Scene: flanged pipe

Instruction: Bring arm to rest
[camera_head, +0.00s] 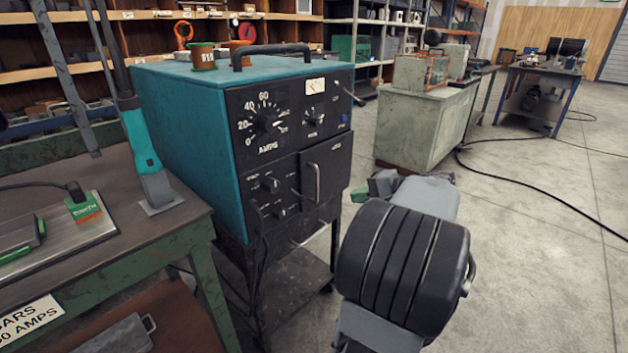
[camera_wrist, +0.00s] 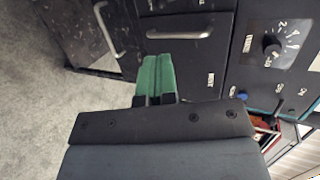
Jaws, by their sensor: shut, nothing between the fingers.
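My gripper (camera_head: 380,183) shows in the head view in front of the right side of a teal welding power source (camera_head: 185,120). Most of it is hidden behind my own dark, ribbed arm link. In the wrist view, the green fingers of my gripper (camera_wrist: 156,78) are together, with nothing between them. They point toward the machine's black front panel (camera_wrist: 190,55), below a metal handle in the picture. I cannot tell the exact gap to the panel.
A green workbench (camera_head: 190,235) with a teal-handled tool (camera_head: 140,145) stands at left. The machine sits on a black cart (camera_head: 290,280). A pale green cabinet (camera_head: 425,125) stands behind. A black cable (camera_head: 530,190) crosses the open concrete floor at right.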

